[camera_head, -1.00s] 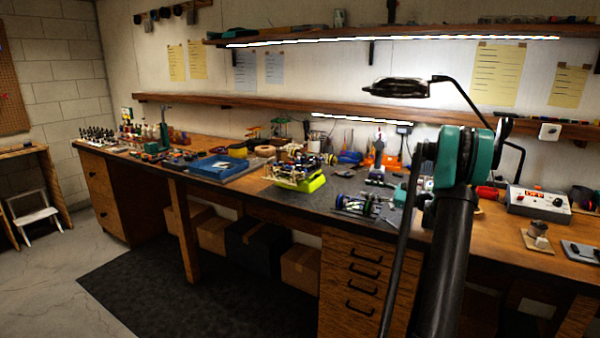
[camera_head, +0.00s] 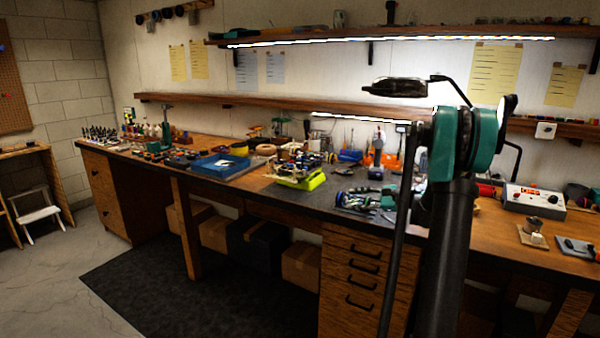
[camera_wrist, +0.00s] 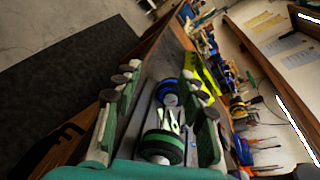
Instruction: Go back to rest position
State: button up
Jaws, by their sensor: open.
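My gripper (camera_wrist: 160,74) is open in the wrist view, with one green finger on each side and dark pads. Between and beyond the fingers, wheels show on the grey mat: one with a green ring (camera_wrist: 164,147) and one with a blue ring (camera_wrist: 167,92). Metal parts lie between these wheels. I see no contact between fingers and wheels, but depth is hard to tell. In the head view, my teal and black arm joint rises at the right, and the gripper is mostly hidden among bench items near the wheels (camera_head: 352,200).
A wooden workbench (camera_head: 260,192) runs along the wall. It holds a blue tray (camera_head: 220,166), a yellow-green car body (camera_head: 302,180) and a power supply (camera_head: 534,201). A wooden shelf (camera_head: 270,104) is above it. Open floor (camera_head: 45,280) lies at left.

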jog(key=s+a+f+n+g+h, duration=0.1)
jog(key=s+a+f+n+h, duration=0.25)
jog(key=s, duration=0.55)
jog(key=s+a+f+n+g+h, duration=0.2)
jog(key=s+a+f+n, duration=0.15)
jog(key=s, duration=0.45)
jog(key=s+d+f+n+h, duration=0.1)
jog(key=s+f+n+h, duration=0.1)
jog(key=s, duration=0.5)
jog(key=s+d+f+n+h, duration=0.2)
jog(key=s+f+n+h, duration=0.1)
jog(key=s, duration=0.4)
jog(key=s+d+f+n+h, duration=0.2)
jog(key=s+f+n, duration=0.1)
jog(key=s, duration=0.5)
jog(key=shift+d+f+n+h, duration=0.2)
jog(key=shift+d+n+h, duration=0.05)
jog(key=shift+n+h, duration=0.15)
